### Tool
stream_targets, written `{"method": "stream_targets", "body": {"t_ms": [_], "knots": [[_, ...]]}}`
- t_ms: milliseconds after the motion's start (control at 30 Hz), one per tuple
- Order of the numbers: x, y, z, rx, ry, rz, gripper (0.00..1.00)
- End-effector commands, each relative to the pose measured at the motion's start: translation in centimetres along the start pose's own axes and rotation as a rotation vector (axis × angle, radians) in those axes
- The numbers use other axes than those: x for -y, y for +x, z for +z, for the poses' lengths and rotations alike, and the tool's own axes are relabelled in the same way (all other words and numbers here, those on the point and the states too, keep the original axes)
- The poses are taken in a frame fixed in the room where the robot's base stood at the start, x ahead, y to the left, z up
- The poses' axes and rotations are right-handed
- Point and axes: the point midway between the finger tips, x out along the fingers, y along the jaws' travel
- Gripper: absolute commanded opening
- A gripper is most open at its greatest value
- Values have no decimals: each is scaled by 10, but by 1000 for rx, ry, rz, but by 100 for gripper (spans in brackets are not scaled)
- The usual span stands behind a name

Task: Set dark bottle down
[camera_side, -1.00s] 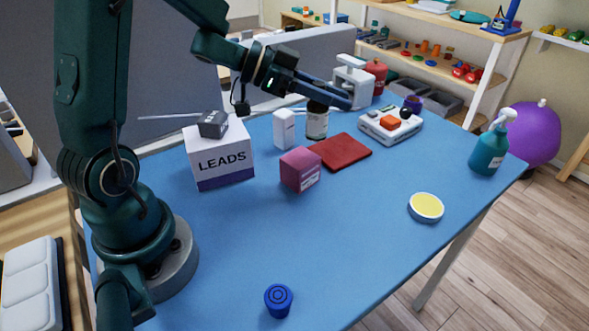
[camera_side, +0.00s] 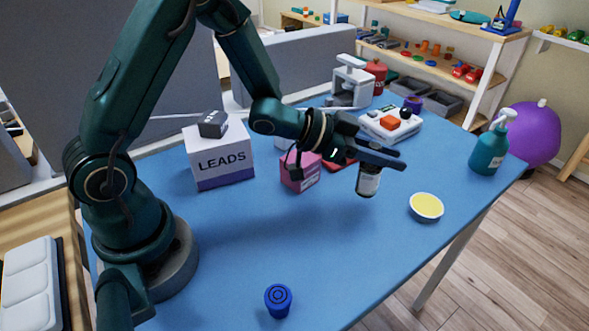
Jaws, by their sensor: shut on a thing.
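The dark bottle (camera_side: 368,183) has a pale label and hangs upright between the fingers of my gripper (camera_side: 379,160). My gripper is shut on its upper part. The bottle is right of the pink box and left of the yellow-topped round tub. It appears to be a little above the blue table (camera_side: 330,240), but I cannot tell the exact gap. Its top is hidden by the fingers.
A pink box (camera_side: 299,176) stands left of the bottle, and a yellow-topped tub (camera_side: 426,207) right of it. The LEADS box (camera_side: 219,154) is further left. A red mat (camera_side: 338,164) is partly hidden behind my gripper. The front middle of the table is clear.

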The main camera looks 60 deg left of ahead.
Motion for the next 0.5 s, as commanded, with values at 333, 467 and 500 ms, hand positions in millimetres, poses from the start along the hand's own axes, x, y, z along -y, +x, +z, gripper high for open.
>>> {"method": "stream_targets", "body": {"t_ms": [333, 467, 500], "knots": [[1, 11, 28, 0, -1, -1, 0], [1, 11, 28, -1, 0, -2, 0], [1, 11, 28, -1, 0, -2, 0]]}}
